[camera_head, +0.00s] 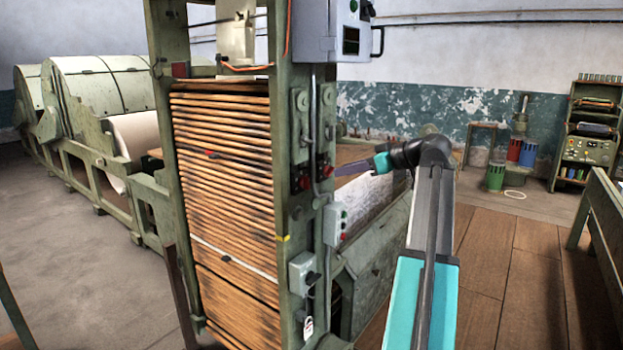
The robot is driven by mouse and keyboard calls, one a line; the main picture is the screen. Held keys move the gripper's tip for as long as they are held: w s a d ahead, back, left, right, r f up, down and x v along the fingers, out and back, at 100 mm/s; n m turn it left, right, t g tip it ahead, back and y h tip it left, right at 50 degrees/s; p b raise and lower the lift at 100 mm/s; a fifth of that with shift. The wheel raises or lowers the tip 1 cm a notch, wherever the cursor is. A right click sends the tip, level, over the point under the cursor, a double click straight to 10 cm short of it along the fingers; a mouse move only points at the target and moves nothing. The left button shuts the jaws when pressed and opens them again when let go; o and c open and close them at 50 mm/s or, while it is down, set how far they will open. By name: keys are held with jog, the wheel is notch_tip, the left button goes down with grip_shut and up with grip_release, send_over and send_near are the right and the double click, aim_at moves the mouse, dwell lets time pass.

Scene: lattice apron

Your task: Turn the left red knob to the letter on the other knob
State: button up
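Two small red knobs sit on dark plates on the green post of the machine frame. The left red knob (304,182) is slightly lower than the right red knob (326,170) in the picture. The letters around them are too small to read, and I cannot tell where either knob points. My gripper (338,171) is at the end of the arm that reaches in from the right. Its tip is just right of the right knob and may overlap its edge; contact cannot be made out. Its fingers show edge-on, so their opening is unclear.
A grey switch box (334,224) with buttons and a lower grey box (303,272) stick out from the same post. A grey cabinet (335,30) hangs above. A slatted wooden stack (222,190) fills the frame left of the post. Wooden floor (515,255) is open at right.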

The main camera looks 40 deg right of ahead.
aim_at(309, 178)
jog(key=shift+w, duration=0.1)
jog(key=p+x, duration=0.3)
jog(key=x, duration=1)
jog(key=shift+w+a+f, duration=0.15)
jog(key=shift+w+f, duration=0.1)
jog(key=shift+w, duration=0.05)
jog(key=shift+s, duration=0.1)
grip_shut()
